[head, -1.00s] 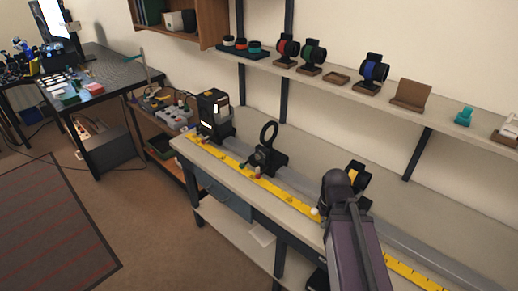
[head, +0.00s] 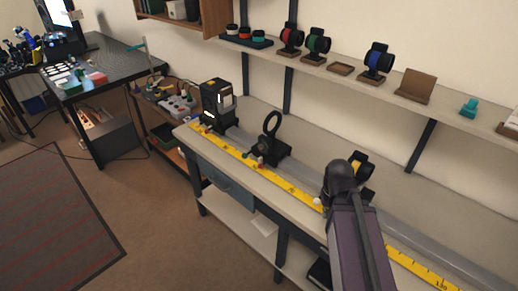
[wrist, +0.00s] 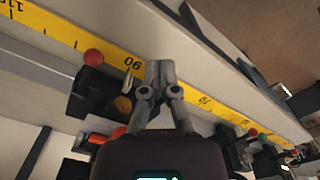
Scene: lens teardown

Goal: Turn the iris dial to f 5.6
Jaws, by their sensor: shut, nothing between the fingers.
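My gripper (wrist: 160,70) is shut and empty in the wrist view, its two fingers together, over the yellow scale (wrist: 205,98) near its 90 mark. Just left of the fingers is a dark mount with a round amber part (wrist: 122,104), a small pale lever (wrist: 128,80) and a red ball knob (wrist: 93,57). No f-numbers are legible, and I cannot tell which part is the iris dial. In the head view a black mount with a yellow face (head: 358,165) stands partly behind my arm, which hides my fingertips. I cannot tell whether the fingers touch anything.
A black ring holder (head: 272,123) and a black lamp housing (head: 217,101) stand farther left along the bench rail. A white ball (head: 317,201) shows by my arm. A wall shelf (head: 455,96) above the bench holds coloured lens mounts. The bench between ring holder and arm is fairly clear.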

